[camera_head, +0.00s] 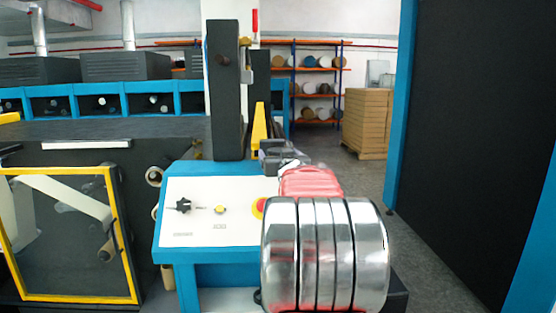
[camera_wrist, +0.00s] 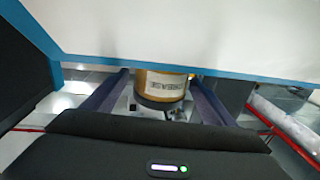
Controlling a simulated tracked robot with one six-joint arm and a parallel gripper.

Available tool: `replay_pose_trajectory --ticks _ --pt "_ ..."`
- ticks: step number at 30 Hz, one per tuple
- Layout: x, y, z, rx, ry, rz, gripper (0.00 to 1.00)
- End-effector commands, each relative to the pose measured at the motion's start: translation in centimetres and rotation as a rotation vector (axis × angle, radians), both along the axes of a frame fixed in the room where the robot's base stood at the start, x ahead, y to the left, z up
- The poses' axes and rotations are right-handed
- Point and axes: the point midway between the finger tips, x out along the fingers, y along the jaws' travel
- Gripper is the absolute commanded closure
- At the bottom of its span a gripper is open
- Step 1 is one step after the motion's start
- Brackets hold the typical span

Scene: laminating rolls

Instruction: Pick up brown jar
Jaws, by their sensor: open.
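The brown jar (camera_wrist: 163,83) shows in the wrist view, with a pale printed label and a dark band at its lower end in the picture. It stands out between the two fingers of my gripper (camera_wrist: 160,76), which is open. One finger is on each side, and I see no clear contact with the jar. The jar's upper part in the picture is cut off by a white surface. In the head view my gripper (camera_head: 277,150) is small, beyond my arm, and the jar cannot be made out there.
A white control panel (camera_head: 215,212) with a blue frame, knob and red button stands left of my arm. A dark upright post (camera_head: 224,90) rises behind it. Stacked brown boxes (camera_head: 367,120) and a large dark panel (camera_head: 465,130) are to the right, with floor between.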

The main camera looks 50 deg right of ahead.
Motion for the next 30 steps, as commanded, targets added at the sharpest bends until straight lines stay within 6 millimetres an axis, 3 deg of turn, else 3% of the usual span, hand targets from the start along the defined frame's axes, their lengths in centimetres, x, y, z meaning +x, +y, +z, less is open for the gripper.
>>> replay_pose_trajectory --ticks 8,30 --pt "0.0 0.03 0.0 0.0 0.0 0.0 0.23" --pt "0.0 0.05 0.09 -0.001 -0.001 0.001 0.72"
